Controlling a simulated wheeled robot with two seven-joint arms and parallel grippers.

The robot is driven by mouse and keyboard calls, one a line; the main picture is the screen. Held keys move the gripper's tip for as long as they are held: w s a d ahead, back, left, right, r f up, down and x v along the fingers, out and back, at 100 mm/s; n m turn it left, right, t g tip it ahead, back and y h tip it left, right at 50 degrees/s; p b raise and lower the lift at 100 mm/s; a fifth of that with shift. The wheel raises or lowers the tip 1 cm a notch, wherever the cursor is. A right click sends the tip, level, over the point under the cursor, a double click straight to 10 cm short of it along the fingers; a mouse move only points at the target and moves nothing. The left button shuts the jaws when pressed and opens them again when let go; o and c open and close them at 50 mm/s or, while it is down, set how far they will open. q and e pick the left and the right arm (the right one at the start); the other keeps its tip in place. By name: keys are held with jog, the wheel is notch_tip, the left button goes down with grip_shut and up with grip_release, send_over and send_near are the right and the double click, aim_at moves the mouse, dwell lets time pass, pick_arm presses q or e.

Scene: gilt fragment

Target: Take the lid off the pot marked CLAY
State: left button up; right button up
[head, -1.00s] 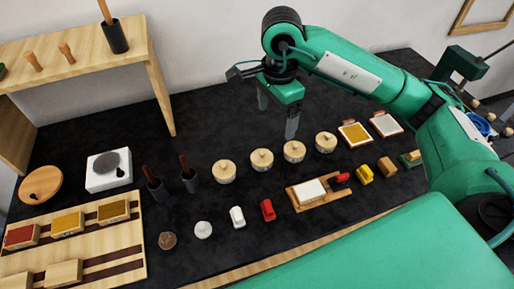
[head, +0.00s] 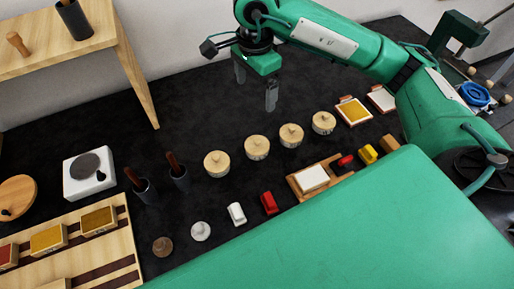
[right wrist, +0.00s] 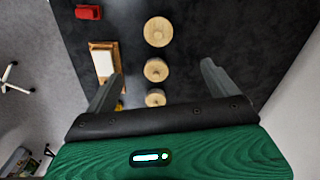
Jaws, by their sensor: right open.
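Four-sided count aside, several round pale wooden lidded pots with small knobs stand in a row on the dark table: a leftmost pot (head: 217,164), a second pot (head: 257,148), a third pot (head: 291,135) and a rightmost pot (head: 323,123). All have lids on. Their markings are too small to read, so I cannot tell which is CLAY. My right gripper (head: 256,91) is open and empty, above the table and behind the row. In the right wrist view, pots (right wrist: 158,32) show between and beyond the open fingers. My left gripper is not in view.
In front stand a white block (head: 236,213), a red block (head: 269,203) and a wooden tray (head: 337,181). Two dark cups (head: 146,191) with brown handles stand left of the pots. A wooden shelf (head: 137,75) is at the back left. The table behind the pots is clear.

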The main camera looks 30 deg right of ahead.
pick_arm(q)
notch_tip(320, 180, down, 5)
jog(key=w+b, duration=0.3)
jog(key=b, duration=0.2)
pick_arm(e)
send_over(257, 139)
notch_tip(257, 139, down, 6)
jog(key=f+b, duration=0.1)
jog(key=f, duration=0.1)
jog(key=f+b, duration=0.1)
jog(key=f, duration=0.2)
jog(key=f+b, duration=0.2)
jog(key=f, duration=0.1)
jog(key=shift+w+a, duration=0.15)
jog(key=shift+w, duration=0.1)
jog(key=shift+f+b, duration=0.3)
jog(key=shift+f, duration=0.4)
jog(key=f, duration=0.1)
jog(key=f+b, duration=0.1)
jog(key=f, duration=0.2)
jog(key=shift+s, duration=0.35)
jog(key=shift+f, duration=0.5)
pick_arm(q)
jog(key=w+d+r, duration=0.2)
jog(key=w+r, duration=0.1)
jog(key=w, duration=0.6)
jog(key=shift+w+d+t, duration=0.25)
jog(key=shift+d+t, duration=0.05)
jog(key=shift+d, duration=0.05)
